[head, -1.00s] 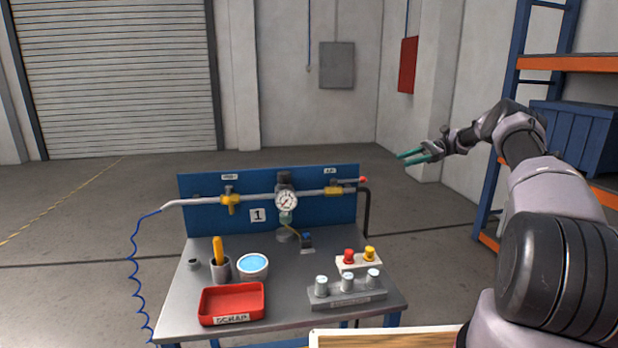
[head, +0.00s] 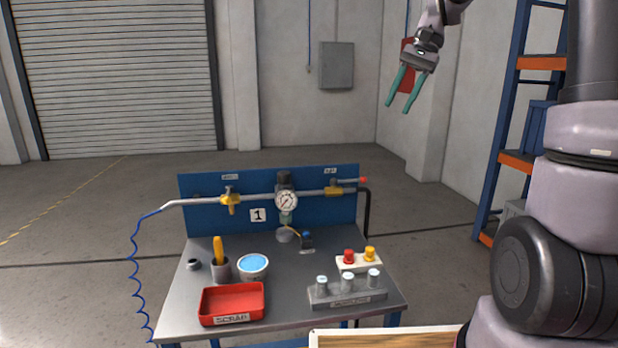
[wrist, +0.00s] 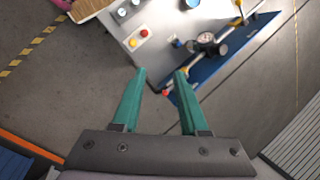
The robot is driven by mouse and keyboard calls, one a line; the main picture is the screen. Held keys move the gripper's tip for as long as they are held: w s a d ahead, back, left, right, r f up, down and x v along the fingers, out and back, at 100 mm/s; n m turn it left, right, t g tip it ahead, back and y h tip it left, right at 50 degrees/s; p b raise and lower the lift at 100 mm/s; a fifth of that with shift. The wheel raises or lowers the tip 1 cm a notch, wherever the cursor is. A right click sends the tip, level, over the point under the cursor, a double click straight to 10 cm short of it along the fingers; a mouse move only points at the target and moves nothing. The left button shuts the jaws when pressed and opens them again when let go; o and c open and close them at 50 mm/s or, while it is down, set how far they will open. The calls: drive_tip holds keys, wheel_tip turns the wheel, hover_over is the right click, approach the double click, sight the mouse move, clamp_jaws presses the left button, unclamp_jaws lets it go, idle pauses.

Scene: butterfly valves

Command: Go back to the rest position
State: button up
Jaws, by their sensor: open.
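My gripper (head: 397,108) is raised high at the upper right in the head view, above and to the right of the bench. Its teal fingers point down, are open and hold nothing. In the wrist view, the gripper (wrist: 160,75) shows the two fingers apart with only floor and the bench edge behind them. The workbench (head: 185,300) with its blue back panel (head: 320,215) stands below and to the left. A pipe with a pressure gauge (head: 286,201) and two yellow valves, one at left (head: 230,200) and one at right (head: 334,188), runs along the panel.
A red scrap tray (head: 232,288), a blue-topped tub (head: 253,265), a cylinder holder (head: 348,298) and a block with red and yellow buttons (head: 359,262) are on the bench. A blue and orange rack (head: 510,130) stands at right. Open floor lies behind the bench.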

drive_tip(key=s+d+n+t+h, duration=0.1)
drive_tip(key=s+t, duration=0.6)
drive_tip(key=s, duration=1.4)
drive_tip(key=shift+s+d+f+n+h, duration=0.3)
drive_tip(key=shift+d+n+h, duration=0.1)
drive_tip(key=shift+d+h, duration=0.4)
